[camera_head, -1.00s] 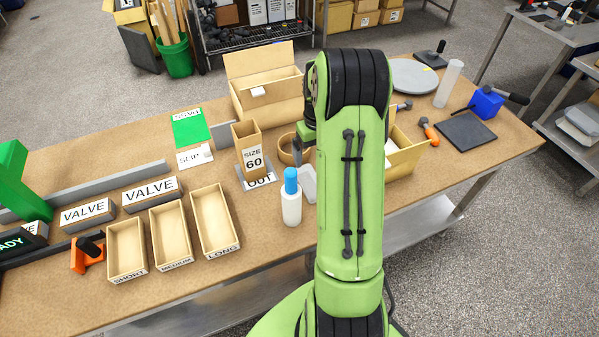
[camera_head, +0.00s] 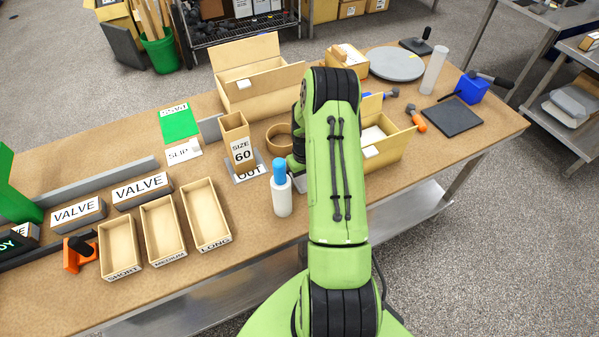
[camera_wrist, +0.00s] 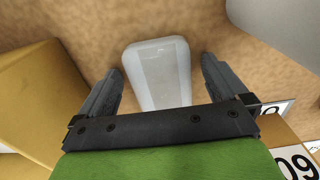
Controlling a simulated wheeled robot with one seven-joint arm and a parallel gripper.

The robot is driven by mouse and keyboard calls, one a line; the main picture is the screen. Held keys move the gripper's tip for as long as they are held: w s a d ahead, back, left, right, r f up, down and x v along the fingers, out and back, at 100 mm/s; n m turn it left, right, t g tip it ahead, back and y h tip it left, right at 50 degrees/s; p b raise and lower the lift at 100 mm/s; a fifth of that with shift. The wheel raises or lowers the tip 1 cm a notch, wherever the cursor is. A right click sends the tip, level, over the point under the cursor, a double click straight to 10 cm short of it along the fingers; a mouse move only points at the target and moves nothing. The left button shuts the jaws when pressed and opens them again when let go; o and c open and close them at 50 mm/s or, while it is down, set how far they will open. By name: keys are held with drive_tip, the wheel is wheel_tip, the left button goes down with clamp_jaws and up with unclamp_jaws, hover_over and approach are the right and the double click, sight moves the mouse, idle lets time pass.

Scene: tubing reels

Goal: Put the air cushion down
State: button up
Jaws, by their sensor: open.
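The air cushion (camera_wrist: 158,84) is a pale, translucent, rounded pad. In the wrist view it lies on the brown bench top, between the two dark fingers of my gripper (camera_wrist: 161,68). The fingers stand apart on either side, with bench showing between each and the cushion. The cushion's near end is hidden behind the gripper's crossbar. In the head view my arm covers most of the cushion and gripper, just right of the blue-capped white bottle (camera_head: 281,193).
The SIZE 60 box (camera_head: 238,150) stands on the OUT plate behind the bottle, with a tape roll (camera_head: 273,140) to its right. An open carton (camera_head: 395,146) is right of my arm. The SHORT, MEDIUM and LONG trays (camera_head: 205,214) lie to the left.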

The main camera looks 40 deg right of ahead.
drive_tip(key=c, duration=1.1)
